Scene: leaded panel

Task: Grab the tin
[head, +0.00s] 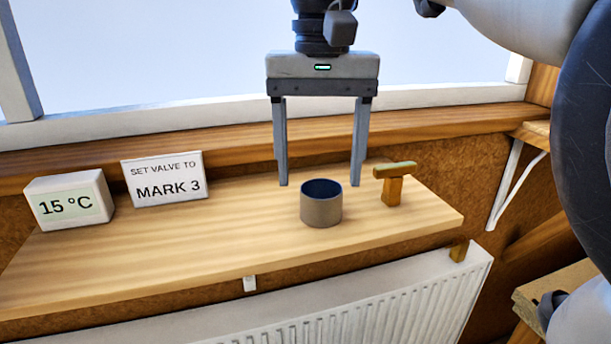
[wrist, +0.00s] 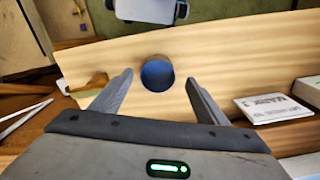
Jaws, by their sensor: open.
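The tin (head: 321,208) is a short brown-grey cylinder with an open top and a dark blue inside. It stands upright on the wooden shelf (head: 150,265), near its right part. In the wrist view the tin (wrist: 157,75) shows from above, beyond and between the fingertips. My gripper (head: 320,184) is open and empty, pointing down above the shelf and behind the tin in the head view. Its fingers do not appear to touch the tin. In the wrist view the gripper (wrist: 161,80) has its two fingers spread wide.
A wooden T-shaped piece (head: 393,185) stands just right of the tin. A "15 °C" block (head: 68,199) and a "SET VALVE TO MARK 3" sign (head: 163,178) stand at the left. A white radiator (head: 380,305) is below the shelf; a window is behind. The shelf's left front is clear.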

